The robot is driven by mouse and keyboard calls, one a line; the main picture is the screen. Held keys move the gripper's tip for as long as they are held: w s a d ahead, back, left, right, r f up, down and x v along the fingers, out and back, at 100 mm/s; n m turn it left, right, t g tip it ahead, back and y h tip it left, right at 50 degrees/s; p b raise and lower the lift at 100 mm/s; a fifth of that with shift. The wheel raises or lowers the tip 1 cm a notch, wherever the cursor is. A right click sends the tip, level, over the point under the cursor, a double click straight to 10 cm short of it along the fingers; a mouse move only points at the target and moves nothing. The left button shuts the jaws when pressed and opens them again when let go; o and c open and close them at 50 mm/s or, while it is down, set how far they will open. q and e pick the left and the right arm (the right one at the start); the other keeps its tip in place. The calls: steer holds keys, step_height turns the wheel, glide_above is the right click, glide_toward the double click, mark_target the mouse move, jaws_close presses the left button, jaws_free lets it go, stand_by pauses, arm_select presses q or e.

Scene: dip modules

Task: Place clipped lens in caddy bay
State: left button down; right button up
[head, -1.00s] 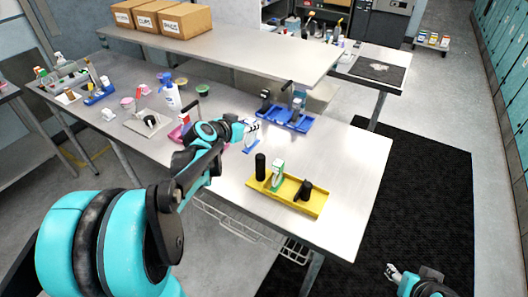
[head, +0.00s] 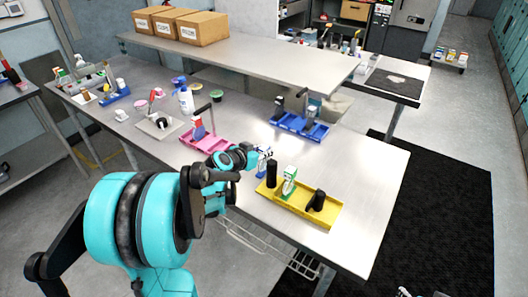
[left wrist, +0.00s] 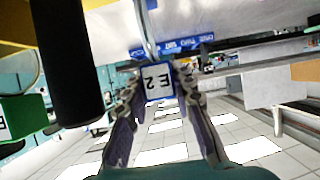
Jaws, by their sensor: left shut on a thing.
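My left gripper (head: 266,156) is shut on a small blue-edged piece with a white lettered label, which I take to be the clipped lens (head: 261,168). In the left wrist view the piece (left wrist: 158,82) sits between the two fingers (left wrist: 156,92), with a thin metal rod above it. The gripper is just left of the yellow caddy (head: 327,223). This caddy holds a black cylinder (head: 271,174), a green and white box (head: 290,182) and a black angled item (head: 317,200). Only a sliver of my right gripper (head: 404,292) shows at the bottom edge.
A pink caddy (head: 218,148) stands behind the left gripper, and a blue caddy (head: 318,134) farther back right. A white spray bottle (head: 186,100) and small tubs stand left. A raised shelf with boxes (head: 201,28) runs behind. The table's right end (head: 370,180) is clear.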

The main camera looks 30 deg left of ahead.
arm_select(q)
steer(key=shift+f, duration=0.1)
steer(key=c, duration=1.6)
jaws_free()
steer(key=shift+o, duration=0.2)
